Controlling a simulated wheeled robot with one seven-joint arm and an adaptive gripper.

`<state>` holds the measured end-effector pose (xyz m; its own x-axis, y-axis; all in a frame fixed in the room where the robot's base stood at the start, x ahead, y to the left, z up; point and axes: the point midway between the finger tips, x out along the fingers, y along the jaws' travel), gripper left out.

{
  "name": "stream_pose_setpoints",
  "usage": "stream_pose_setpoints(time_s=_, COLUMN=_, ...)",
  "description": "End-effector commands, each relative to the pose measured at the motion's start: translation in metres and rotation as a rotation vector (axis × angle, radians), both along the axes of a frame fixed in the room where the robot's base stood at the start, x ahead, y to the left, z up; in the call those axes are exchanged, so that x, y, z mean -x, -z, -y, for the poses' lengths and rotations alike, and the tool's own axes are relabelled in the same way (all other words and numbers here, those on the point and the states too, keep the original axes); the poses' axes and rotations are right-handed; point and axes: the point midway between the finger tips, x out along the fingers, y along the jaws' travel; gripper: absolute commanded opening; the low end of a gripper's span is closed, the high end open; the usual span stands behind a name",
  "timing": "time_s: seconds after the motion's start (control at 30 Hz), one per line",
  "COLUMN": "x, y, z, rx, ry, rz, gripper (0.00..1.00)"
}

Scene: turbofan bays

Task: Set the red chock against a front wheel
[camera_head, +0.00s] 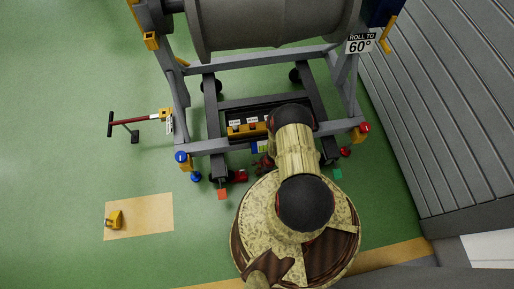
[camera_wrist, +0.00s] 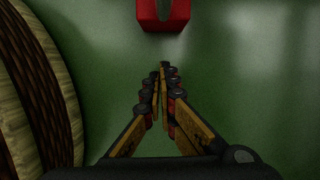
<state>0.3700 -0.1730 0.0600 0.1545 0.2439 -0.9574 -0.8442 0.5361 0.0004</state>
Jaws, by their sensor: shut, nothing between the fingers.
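The red chock (camera_head: 240,176) lies on the green floor beside the front left wheel (camera_head: 218,182) of the engine stand; I cannot tell whether they touch. In the wrist view a red block with a slot, which looks like the chock (camera_wrist: 178,17), shows at the top edge, partly cut off. My gripper (camera_wrist: 163,72) is shut and empty, its fingertips pointing at the red block with a strip of floor between. In the head view my arm largely hides the gripper and the front right wheel.
The grey stand frame (camera_head: 205,147) carries a large engine casing (camera_head: 265,20). A yellow chock (camera_head: 115,219) sits on a tan mat (camera_head: 150,214). A red-handled tow bar (camera_head: 138,120) reaches out left. Grey slatted panels (camera_head: 435,110) bound the right.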

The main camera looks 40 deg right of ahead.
Motion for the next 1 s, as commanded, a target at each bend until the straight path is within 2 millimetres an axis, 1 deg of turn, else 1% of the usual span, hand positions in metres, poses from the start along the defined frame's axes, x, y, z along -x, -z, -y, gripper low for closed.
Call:
stream_pose_setpoints(time_s=0.03, x=0.000, y=-0.016, z=0.002, rx=0.000, ry=-0.001, rz=0.002, gripper=0.00)
stream_pose_setpoints(time_s=0.2, x=0.005, y=-0.046, z=0.010, rx=0.000, ry=0.000, rz=0.002, gripper=0.00)
stream_pose_setpoints(time_s=0.4, x=0.011, y=-0.078, z=0.018, rx=0.000, ry=0.000, rz=0.001, gripper=0.00)
stream_pose_setpoints(time_s=0.5, x=0.012, y=-0.088, z=0.021, rx=0.000, ry=-0.001, rz=0.002, gripper=0.00)
stream_pose_setpoints(time_s=0.67, x=0.014, y=-0.094, z=0.022, rx=-0.001, ry=-0.002, rz=0.001, gripper=0.00)
stream_pose_setpoints(time_s=0.9, x=0.014, y=-0.094, z=0.022, rx=-0.001, ry=-0.001, rz=0.001, gripper=0.00)
stream_pose_setpoints(time_s=1.0, x=0.012, y=-0.095, z=0.017, rx=-0.017, ry=-0.005, rz=0.012, gripper=0.00)
